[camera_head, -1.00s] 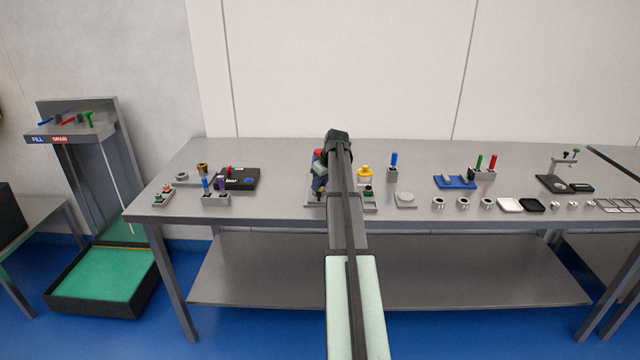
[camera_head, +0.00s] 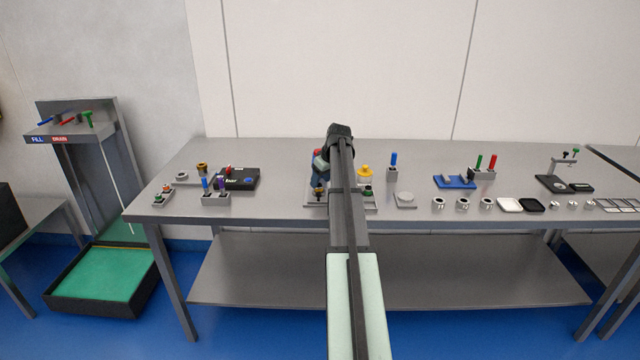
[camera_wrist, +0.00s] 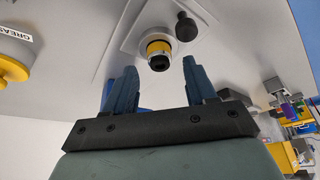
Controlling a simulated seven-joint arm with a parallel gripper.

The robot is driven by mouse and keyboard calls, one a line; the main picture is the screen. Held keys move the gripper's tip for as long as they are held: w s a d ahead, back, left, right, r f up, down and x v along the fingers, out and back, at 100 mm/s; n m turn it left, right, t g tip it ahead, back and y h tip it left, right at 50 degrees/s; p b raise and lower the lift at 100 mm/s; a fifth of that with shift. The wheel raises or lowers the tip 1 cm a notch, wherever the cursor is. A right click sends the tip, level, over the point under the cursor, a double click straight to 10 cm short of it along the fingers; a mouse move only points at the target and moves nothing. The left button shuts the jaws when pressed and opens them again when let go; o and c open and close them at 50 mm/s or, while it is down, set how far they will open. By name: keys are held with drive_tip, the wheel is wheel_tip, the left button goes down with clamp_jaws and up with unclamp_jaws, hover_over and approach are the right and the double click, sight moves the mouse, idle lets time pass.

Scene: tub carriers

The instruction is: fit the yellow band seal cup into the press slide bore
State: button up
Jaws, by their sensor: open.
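The yellow band seal cup (camera_wrist: 157,50) shows in the wrist view as a black piece with a yellow band, standing in a light ring on a grey plate (camera_wrist: 139,14). I cannot tell how deep it sits in the ring, or whether the ring is the press slide bore. In the head view the cup (camera_head: 318,190) is small and dark on the plate's left part. My gripper (camera_wrist: 157,76) is open and empty, its two blue fingers apart and clear of the cup. In the head view my gripper (camera_head: 320,176) is just above the cup, and my arm hides the middle of the plate.
A black ball knob (camera_wrist: 186,27) stands beside the cup. A yellow pot (camera_head: 365,174) is right of my arm and shows near a GREASE label in the wrist view. A blue-handled block (camera_head: 392,168) and a round-topped plate (camera_head: 405,200) stand further right. Bare bench lies left of the plate.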

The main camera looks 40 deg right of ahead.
drive_tip(key=v, duration=1)
drive_tip(key=shift+w+f, duration=0.1)
